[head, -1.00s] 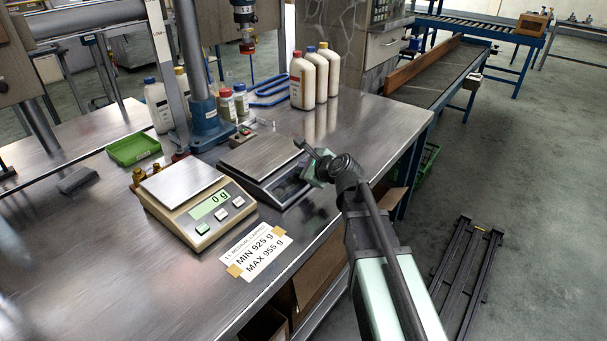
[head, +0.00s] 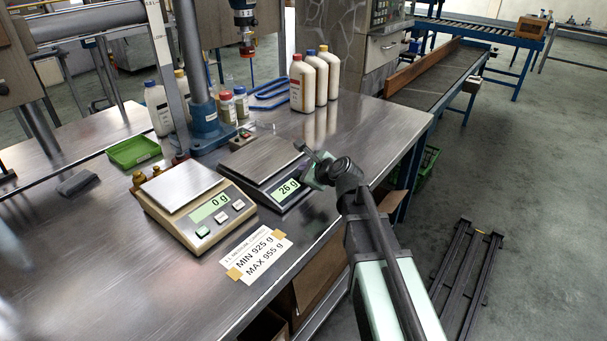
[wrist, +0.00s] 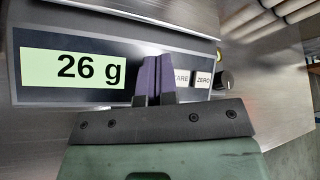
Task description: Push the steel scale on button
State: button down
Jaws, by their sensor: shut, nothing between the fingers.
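The steel scale (head: 262,158) with a dark front stands on the metal bench, right of the beige scale. Its green display is lit and reads 26 g; it also shows large in the wrist view (wrist: 72,68). The display sits left of my fingers there. The TARE button (wrist: 181,78) and ZERO button (wrist: 203,79) show to their right. My gripper (wrist: 153,65) is shut and empty, its purple fingertips at the scale's front panel. They hide the panel part between display and TARE. In the head view my gripper (head: 312,160) is at the scale's right front end.
The beige scale (head: 181,190) reads 0 g. A paper label (head: 258,253) lies in front of it. White bottles (head: 317,78) stand at the back. A green tray (head: 133,151) is at the left. The front left of the bench is clear.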

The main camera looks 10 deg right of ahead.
jog(key=shift+s+d+r, duration=0.1)
jog(key=shift+r, duration=0.3)
jog(key=shift+r, duration=0.1)
jog(key=r+p, duration=0.1)
jog(key=p, duration=0.1)
jog(key=s+d+r+p, duration=0.1)
jog(key=r+p, duration=0.3)
jog(key=shift+s+d+r, duration=0.15)
jog(key=shift+s+r, duration=0.1)
